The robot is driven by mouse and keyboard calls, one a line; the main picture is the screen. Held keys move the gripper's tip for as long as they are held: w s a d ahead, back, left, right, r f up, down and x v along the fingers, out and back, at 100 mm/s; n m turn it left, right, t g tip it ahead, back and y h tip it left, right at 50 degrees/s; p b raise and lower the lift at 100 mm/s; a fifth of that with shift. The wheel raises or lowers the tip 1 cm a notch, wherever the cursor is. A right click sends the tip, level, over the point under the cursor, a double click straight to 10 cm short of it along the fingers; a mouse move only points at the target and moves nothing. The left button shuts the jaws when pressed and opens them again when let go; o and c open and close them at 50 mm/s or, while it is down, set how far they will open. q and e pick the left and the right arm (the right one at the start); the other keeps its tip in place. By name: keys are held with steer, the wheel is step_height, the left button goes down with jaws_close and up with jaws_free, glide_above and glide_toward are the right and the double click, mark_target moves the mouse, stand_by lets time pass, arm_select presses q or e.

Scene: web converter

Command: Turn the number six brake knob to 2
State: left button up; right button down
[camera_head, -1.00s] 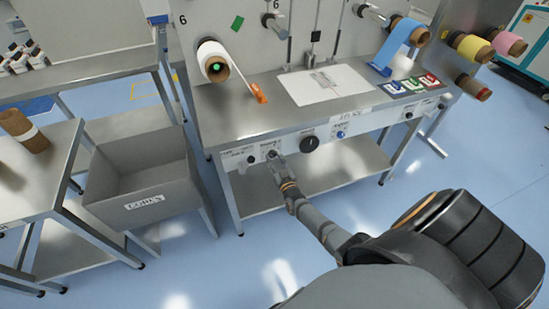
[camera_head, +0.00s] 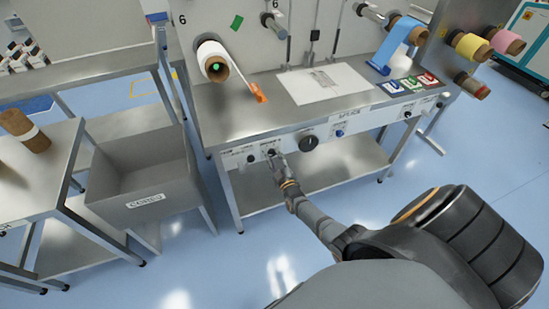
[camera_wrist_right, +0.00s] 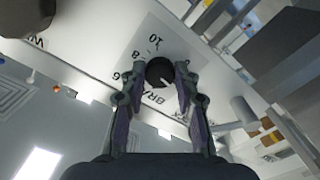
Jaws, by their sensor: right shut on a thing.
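The brake knob (camera_wrist_right: 160,72) is a small black dial with a white pointer line, on a pale plate with printed numbers. In the right wrist view, 10, 8 and 6 can be read beside it, with part of the word "BRAKE". My right gripper (camera_wrist_right: 159,84) has a finger on each side of the knob and is shut on it. In the head view my right gripper (camera_head: 275,157) is at the front panel (camera_head: 365,124) of the machine table, and the knob is mostly hidden there. I cannot read the exact pointer setting. My left gripper is not in view.
A larger black dial (camera_head: 309,143) is to the right on the same panel, with a blue button (camera_head: 340,133) beyond it. A grey bin (camera_head: 150,185) stands left of the table. A white roll (camera_head: 213,62) hangs above, near the number 6.

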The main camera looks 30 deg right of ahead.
steer(key=shift+s+f, duration=0.1)
steer(key=shift+f, duration=0.05)
steer(key=c, duration=1)
jaws_free()
steer(key=v, duration=1.2)
